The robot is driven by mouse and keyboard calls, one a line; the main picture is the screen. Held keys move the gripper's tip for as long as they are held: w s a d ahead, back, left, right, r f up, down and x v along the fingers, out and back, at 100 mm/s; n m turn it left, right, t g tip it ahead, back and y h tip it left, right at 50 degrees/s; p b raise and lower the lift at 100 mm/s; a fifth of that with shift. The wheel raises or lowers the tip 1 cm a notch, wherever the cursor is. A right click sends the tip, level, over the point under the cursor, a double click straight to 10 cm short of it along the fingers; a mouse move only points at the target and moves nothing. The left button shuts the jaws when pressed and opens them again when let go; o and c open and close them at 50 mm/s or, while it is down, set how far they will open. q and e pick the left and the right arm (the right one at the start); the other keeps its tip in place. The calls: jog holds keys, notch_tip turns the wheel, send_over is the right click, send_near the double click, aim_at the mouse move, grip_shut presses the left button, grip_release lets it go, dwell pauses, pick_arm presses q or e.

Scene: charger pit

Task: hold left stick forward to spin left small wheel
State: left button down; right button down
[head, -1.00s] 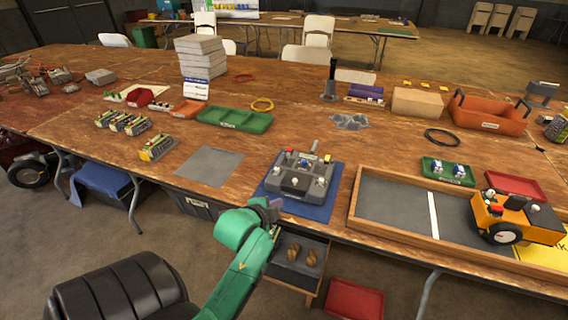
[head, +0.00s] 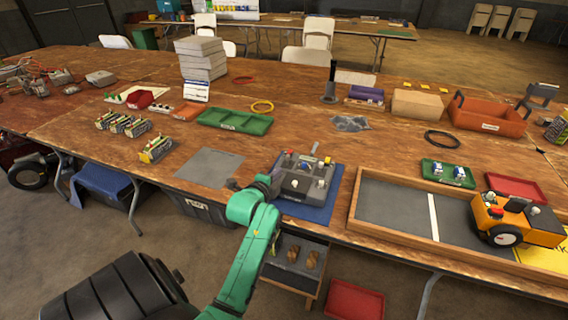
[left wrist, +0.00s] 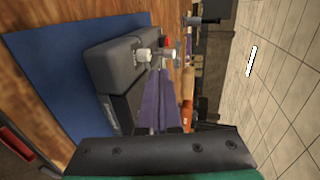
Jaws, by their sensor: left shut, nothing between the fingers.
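The grey controller (head: 305,185) sits on a blue mat (head: 318,212) at the table's front edge, with small coloured and white knobs on top. My left gripper (head: 272,181) is at the controller's left side, and its arm hides part of that side. In the left wrist view the shut, empty fingers (left wrist: 165,75) end close to a white stick (left wrist: 143,55) beside the dark controller body (left wrist: 110,65); I cannot tell whether they touch it. The orange vehicle (head: 530,222) stands in the wooden-framed pit at right, one dark wheel (head: 507,236) showing. My right gripper is not in view.
A grey mat (head: 210,164) lies left of the controller. The pit's wooden rim (head: 420,243) is to its right. Green trays (head: 234,121) and a red bin (head: 488,113) stand further back.

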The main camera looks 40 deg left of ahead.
aim_at(287, 159)
pick_arm(q)
jog(key=x, duration=0.4)
jog(key=r+x, duration=0.1)
jog(key=x, duration=0.1)
jog(key=shift+w+a, duration=0.15)
jog(key=shift+w, duration=0.3)
